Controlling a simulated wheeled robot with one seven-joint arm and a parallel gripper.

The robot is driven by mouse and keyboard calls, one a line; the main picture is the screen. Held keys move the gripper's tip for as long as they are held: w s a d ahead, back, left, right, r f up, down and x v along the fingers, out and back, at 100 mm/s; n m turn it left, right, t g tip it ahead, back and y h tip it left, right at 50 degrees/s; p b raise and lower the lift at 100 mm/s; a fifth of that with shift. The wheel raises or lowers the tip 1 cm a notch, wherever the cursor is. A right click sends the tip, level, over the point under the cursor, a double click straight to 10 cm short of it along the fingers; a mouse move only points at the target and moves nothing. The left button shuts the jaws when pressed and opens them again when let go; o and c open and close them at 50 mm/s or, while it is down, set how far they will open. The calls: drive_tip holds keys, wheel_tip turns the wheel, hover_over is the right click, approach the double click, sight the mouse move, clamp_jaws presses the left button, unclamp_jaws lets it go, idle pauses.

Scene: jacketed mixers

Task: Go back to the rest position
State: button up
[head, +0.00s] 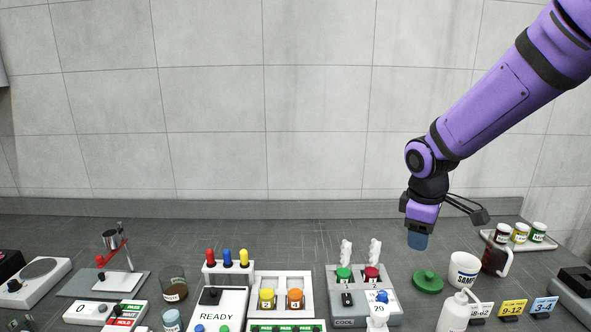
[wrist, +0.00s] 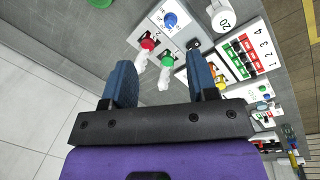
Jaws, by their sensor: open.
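My gripper (wrist: 163,82) is open and empty in the wrist view, its two blue-padded fingers spread apart. In the head view my gripper (head: 417,240) hangs from the purple arm at the right, fingers pointing down, above the bench behind the green lid. The mixer unit (head: 344,309) with a green-topped and a red-topped vessel stands left of it, apart from it. The same unit shows in the wrist view (wrist: 168,40), beyond the fingers.
A green lid (head: 428,281), a sample mug (head: 463,269), a dark-filled jug (head: 494,260) and a white squeeze bottle (head: 454,312) stand near my gripper. A tray of jars (head: 518,238) is at the back right. The READY panel (head: 217,312) is left. The bench behind the panels is clear.

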drive_tip(key=s+d+r+m+t, duration=0.1)
drive_tip(key=s+r+m, duration=0.2)
drive_tip(key=s, duration=0.4)
drive_tip(key=s+d+r+m+t+y, duration=0.1)
drive_tip(key=s+r+m, duration=0.3)
drive_tip(key=s+r, duration=0.2)
drive_tip(key=s+d+r+m+t, duration=0.1)
drive_tip(key=s+r+m, duration=0.2)
drive_tip(key=s, duration=0.7)
wheel_tip(320, 180, up, 2)
drive_tip(key=shift+s+d+r+m+t, duration=0.2)
drive_tip(key=shift+d+r+m+t, duration=0.1)
drive_tip(key=shift+m+t, duration=0.1)
